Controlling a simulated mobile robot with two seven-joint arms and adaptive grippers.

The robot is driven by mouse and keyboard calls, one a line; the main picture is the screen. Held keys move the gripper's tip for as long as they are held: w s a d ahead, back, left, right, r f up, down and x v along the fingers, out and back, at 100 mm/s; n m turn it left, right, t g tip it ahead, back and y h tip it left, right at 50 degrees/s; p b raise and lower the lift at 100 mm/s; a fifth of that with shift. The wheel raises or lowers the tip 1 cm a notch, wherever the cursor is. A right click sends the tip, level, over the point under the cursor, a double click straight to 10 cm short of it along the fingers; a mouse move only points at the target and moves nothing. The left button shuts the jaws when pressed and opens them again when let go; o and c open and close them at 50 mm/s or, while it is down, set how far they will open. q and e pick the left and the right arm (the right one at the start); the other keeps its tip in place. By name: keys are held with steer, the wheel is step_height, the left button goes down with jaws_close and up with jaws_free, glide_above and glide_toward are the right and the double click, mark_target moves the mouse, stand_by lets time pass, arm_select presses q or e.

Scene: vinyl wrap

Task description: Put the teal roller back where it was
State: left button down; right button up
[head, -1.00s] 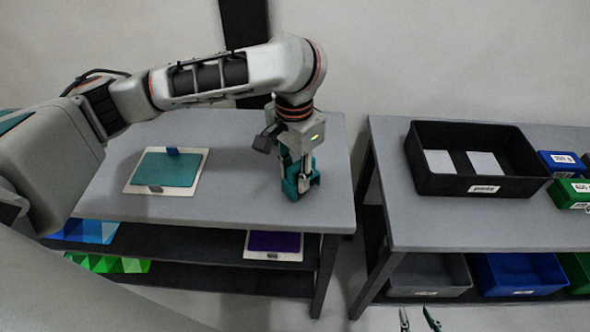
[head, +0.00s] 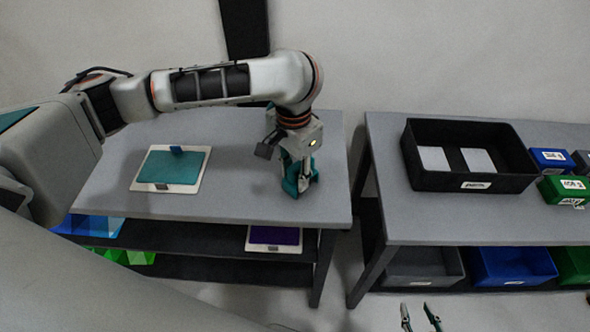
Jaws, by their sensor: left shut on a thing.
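The teal roller (head: 290,187) is at the right part of the left table, at or just above its top; I cannot tell whether it touches. My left gripper (head: 294,176) points down and is shut on it, hiding part of it. My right gripper (head: 420,317) shows only as two fingertips at the bottom edge, spread apart with nothing between them.
A purple-covered board (head: 274,236) lies on the shelf below. The right table has a black bin (head: 473,184) and blue and green boxes (head: 565,189).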

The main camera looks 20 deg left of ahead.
arm_select(q)
steer(key=c, duration=1.6)
jaws_free()
steer(key=shift+s+a+f, duration=0.15)
steer(key=shift+s+f, duration=0.05)
steer(key=shift+f, duration=0.3)
steer(key=shift+w, duration=0.15)
steer(key=shift+r, duration=0.1)
steer(key=shift+r, duration=0.1)
